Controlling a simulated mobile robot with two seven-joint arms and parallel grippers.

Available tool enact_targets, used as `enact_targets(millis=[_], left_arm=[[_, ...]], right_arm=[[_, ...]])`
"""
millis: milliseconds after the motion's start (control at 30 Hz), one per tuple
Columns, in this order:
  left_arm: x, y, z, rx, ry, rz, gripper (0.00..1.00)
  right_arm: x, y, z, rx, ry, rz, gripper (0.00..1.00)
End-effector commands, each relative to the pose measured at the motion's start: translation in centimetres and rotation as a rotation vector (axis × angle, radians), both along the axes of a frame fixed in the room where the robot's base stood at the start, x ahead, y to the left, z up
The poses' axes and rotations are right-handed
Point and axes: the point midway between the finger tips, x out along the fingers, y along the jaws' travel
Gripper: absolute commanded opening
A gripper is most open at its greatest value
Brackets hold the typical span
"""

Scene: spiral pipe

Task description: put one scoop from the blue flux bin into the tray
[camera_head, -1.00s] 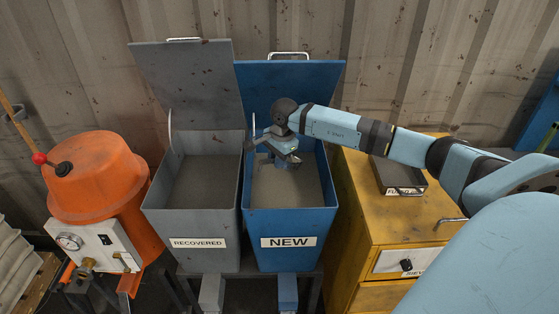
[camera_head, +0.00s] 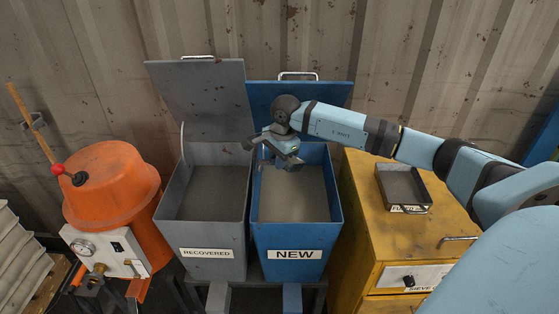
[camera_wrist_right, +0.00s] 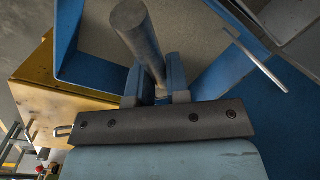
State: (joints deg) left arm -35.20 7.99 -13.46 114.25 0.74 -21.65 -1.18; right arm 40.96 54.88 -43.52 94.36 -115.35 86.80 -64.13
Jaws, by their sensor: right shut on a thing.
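The blue flux bin (camera_head: 290,239), labelled NEW, stands open with grey granular flux (camera_head: 295,196) inside. My right gripper (camera_head: 292,163) is over the back part of this bin, tilted downward. In the right wrist view its blue fingers (camera_wrist_right: 160,92) are shut on a round grey bar, which looks like the handle of the scoop (camera_wrist_right: 138,38). The scoop's bowl cannot be made out, so whether it holds flux does not show. A dark shallow tray (camera_head: 427,198) sits on the yellow cabinet, right of the bin. My left gripper is out of view.
A grey bin (camera_head: 203,240) labelled RECOVERED stands open against the blue bin's left side. The raised blue lid (camera_head: 325,95) is behind my gripper. A thin rod (camera_wrist_right: 255,60) rises beside the bin. The yellow cabinet (camera_head: 372,225) is right; an orange machine (camera_head: 110,185) is left.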

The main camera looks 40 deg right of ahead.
Motion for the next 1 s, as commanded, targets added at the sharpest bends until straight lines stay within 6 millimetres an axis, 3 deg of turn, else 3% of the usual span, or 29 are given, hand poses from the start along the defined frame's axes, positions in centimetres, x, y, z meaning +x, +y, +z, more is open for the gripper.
enact_targets(millis=[267,700,1000], left_arm=[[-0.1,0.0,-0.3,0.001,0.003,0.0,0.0],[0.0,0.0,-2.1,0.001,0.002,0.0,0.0],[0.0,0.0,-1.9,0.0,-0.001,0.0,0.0]], right_arm=[[0.0,0.2,-0.1,-0.012,-0.002,0.002,0.0],[-0.1,2.4,-2.1,-0.442,-0.038,0.001,0.0],[-0.2,2.4,-2.0,-0.455,-0.038,-0.001,0.0]])
